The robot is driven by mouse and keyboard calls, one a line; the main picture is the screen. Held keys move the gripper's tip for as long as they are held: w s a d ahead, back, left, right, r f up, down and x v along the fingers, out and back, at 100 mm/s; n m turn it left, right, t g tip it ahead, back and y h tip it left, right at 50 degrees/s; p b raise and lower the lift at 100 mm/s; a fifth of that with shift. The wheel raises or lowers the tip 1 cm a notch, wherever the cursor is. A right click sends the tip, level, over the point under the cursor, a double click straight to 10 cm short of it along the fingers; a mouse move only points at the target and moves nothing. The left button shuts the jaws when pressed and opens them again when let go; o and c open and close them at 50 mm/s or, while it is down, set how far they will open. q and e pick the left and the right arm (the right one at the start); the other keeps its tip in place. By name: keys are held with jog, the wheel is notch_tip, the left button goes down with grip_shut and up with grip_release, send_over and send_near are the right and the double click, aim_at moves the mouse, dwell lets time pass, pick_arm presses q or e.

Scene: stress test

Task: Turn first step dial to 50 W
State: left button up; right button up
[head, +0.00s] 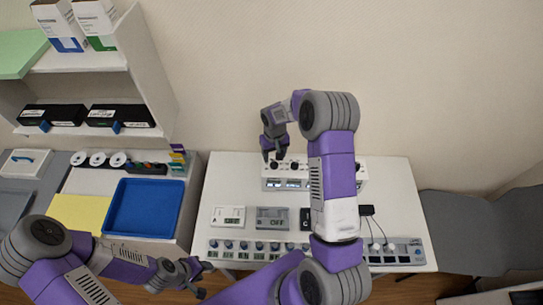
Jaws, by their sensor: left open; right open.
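A white box-shaped device (312,185) with small lit displays on its front and dark round knobs on top stands at the back of the white table. My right gripper (275,158) is open, pointing down at the device's left end, close to a dark knob. Whether it touches the knob I cannot tell. A row of small dark dials (244,246) runs along a strip at the table's front edge. Their markings are too small to read, so I cannot tell which is the first step dial. My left gripper (202,272) is open and empty, low at the table's front left corner.
Small display units (272,218) lie mid-table. A grey panel with wires (400,250) sits at the front right. My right arm hides part of the device and table.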

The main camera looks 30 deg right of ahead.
aim_at(274, 163)
notch_tip(274, 163, down, 4)
jog(key=shift+s, duration=0.1)
jog(key=shift+f, duration=0.45)
jog(key=shift+c, duration=0.2)
jog(key=c, duration=1)
